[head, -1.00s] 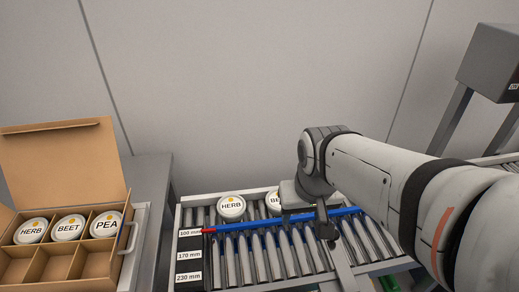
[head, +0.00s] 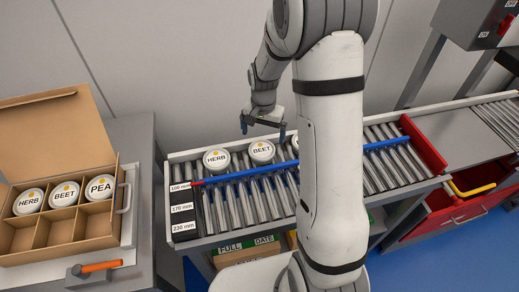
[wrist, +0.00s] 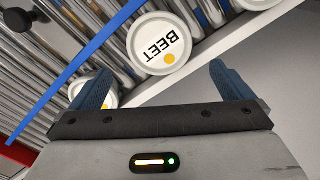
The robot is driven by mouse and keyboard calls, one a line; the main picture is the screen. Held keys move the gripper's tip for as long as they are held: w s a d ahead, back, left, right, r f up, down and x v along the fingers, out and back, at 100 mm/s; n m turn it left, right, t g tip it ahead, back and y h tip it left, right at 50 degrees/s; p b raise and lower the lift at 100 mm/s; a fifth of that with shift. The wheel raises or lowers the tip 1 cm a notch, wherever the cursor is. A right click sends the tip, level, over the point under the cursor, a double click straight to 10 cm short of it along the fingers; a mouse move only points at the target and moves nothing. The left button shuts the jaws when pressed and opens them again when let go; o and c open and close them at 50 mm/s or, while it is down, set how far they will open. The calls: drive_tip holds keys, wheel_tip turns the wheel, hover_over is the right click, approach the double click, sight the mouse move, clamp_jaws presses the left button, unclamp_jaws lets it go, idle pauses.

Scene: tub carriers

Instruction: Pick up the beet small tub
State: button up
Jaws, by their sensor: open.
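A white round tub with a BEET lid (head: 262,152) stands on the roller conveyor, just behind the blue rail. It also shows in the wrist view (wrist: 160,43), beyond and between my fingers. My gripper (head: 263,130) is open and empty, pointing down above and slightly behind this tub. Its two blue fingers also frame the wrist view (wrist: 163,85); neither is seen touching the tub. Another BEET tub (head: 64,194) sits in the cardboard box at the left.
A HERB tub (head: 217,160) stands left of the conveyor's BEET tub. Another lid (wrist: 111,99) shows partly behind a finger, label hidden. The blue rail (head: 240,174) runs along the rollers. The box (head: 60,240) also holds HERB and PEA tubs. My arm hides mid-conveyor.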

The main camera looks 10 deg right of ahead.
sight(262, 149)
drive_tip(key=f, duration=0.2)
drive_tip(key=f+p, duration=0.1)
drive_tip(key=f, duration=0.4)
drive_tip(key=shift+s+a+f, duration=0.25)
drive_tip(key=shift+s+f, duration=0.05)
drive_tip(key=shift+f, duration=0.1)
drive_tip(key=c, duration=1.1)
